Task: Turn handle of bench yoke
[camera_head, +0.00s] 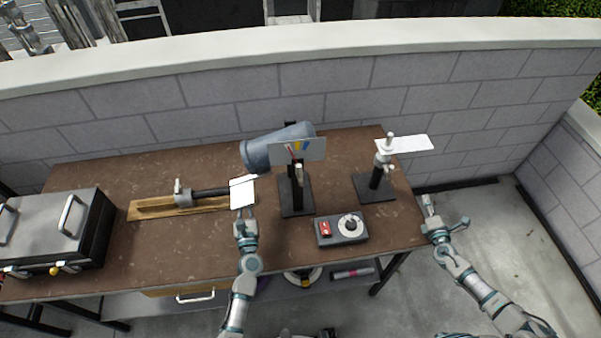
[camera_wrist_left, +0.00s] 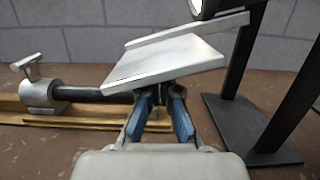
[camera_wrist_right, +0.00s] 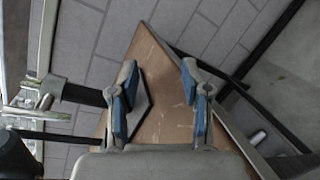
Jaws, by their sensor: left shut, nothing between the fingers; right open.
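A metal fitting with a small T-shaped handle (camera_head: 178,186), a black rod (camera_head: 210,192) and a white plate (camera_head: 243,191) lies on a wooden board. A similar fitting with a handle (camera_head: 390,139) and white plate (camera_head: 409,145) stands upright on a black base. I cannot tell which is the bench yoke. My left gripper (camera_head: 240,214) is shut and empty, just in front of the lying plate; contact is unclear. The plate (camera_wrist_left: 165,66) and T-handle (camera_wrist_left: 26,61) also show in the left wrist view. My right gripper (camera_head: 445,211) is open and empty, beside the table's right corner.
A control box (camera_head: 326,239) with a red switch and dial sits front centre on the brown table (camera_head: 180,245). Behind it are a stand with a panel (camera_head: 310,150) and a grey-blue cylinder (camera_head: 262,153). A metal case (camera_head: 48,228) occupies the left end. A block wall runs behind.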

